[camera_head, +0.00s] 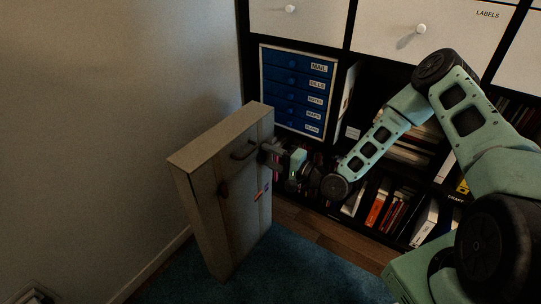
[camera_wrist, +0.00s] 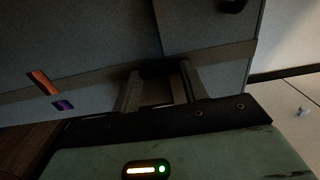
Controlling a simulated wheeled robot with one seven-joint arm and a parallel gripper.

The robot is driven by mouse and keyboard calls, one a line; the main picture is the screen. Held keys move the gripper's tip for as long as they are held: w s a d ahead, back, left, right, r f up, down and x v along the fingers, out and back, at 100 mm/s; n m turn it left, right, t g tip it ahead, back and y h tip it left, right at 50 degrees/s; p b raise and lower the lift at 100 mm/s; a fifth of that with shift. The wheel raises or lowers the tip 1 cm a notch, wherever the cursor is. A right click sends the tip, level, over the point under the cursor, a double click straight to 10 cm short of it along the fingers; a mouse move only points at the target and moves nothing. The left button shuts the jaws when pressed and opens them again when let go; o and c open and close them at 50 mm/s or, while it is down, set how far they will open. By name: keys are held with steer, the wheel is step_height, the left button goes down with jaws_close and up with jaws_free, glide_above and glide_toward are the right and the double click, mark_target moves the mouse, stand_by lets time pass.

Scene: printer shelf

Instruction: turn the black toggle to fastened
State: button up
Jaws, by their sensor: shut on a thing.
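A tall grey-beige case (camera_head: 205,185) stands upright on the blue carpet, with a seam running down its front face. My gripper (camera_head: 268,151) reaches its upper right front from the right. In the wrist view my gripper's fingers (camera_wrist: 160,88) straddle a dark piece, the black toggle (camera_wrist: 157,67), at the seam, and they are shut on it. The toggle is mostly hidden by the fingers, and its exact angle cannot be told. A dark carry handle (camera_head: 243,150) is left of the gripper; part of it shows in the wrist view (camera_wrist: 232,5).
A shelf with blue drawers (camera_head: 297,88) and books stands behind. A wall is at left; blue carpet (camera_head: 300,270) lies clear in front.

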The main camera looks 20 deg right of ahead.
stand_by(0.5)
steer(key=o, duration=1)
steer(key=p+v, duration=0.3)
steer(key=v, duration=1.4)
steer(key=shift+s+d, duration=0.1)
steer(key=shift+s, duration=0.05)
